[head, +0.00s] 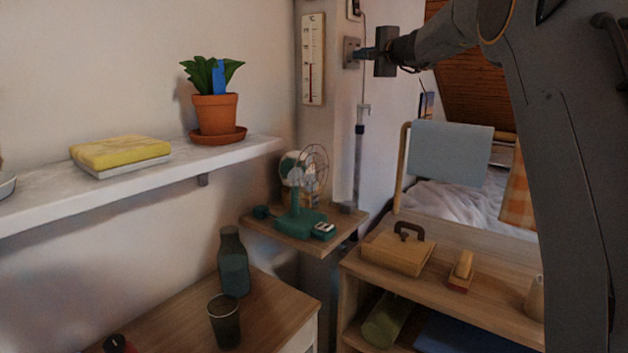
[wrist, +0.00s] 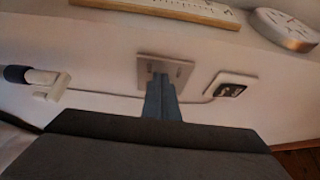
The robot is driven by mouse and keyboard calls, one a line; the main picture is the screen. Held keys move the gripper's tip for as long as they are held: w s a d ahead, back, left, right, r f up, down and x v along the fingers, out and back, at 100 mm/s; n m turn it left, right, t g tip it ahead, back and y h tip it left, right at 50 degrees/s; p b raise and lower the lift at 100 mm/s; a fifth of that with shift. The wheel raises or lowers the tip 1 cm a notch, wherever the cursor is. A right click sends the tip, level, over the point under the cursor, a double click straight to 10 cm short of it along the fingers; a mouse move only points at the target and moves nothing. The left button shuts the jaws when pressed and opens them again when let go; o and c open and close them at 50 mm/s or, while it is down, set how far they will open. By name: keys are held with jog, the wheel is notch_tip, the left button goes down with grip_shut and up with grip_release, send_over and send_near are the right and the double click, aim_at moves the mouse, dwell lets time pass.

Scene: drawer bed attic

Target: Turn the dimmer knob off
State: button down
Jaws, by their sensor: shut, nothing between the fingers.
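A square grey wall plate (head: 350,52) is mounted on the wall beside the thermometer. It also shows in the wrist view (wrist: 181,70), straight ahead of the fingers. My gripper (head: 362,52) is shut and empty, its fingertips right at the face of this plate. In the wrist view my gripper (wrist: 160,80) covers the plate's middle. I cannot make out the dimmer knob itself; if it is on this plate, the fingers hide it. I cannot tell whether the fingertips touch.
A wall thermometer (head: 313,58) hangs close beside the plate. A dark-faced plate (wrist: 230,88) and a round white device (wrist: 286,29) are also near. A vertical pole (head: 359,140) stands below. A shelf with a fan (head: 298,185) is lower down.

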jog(key=shift+w+f+b, duration=0.1)
jog(key=shift+f+b, duration=0.35)
jog(key=shift+b, duration=0.9)
dwell(0.3)
jog(key=shift+s+a+f+b, duration=0.1)
jog(key=shift+s+b, duration=0.15)
jog(key=shift+b, duration=0.5)
jog(key=s+d+b, duration=0.3)
jog(key=d, duration=0.1)
jog(key=shift+s+d, duration=0.3)
jog(key=shift+d, duration=0.1)
jog(key=r+p, duration=0.1)
jog(key=p, duration=0.7)
jog(key=d+r+p, duration=0.1)
jog(key=r+p, duration=0.1)
jog(key=p, duration=0.6)
jog(key=shift+s+r, duration=0.1)
jog(key=shift+r, duration=0.05)
jog(key=shift+p, duration=0.85)
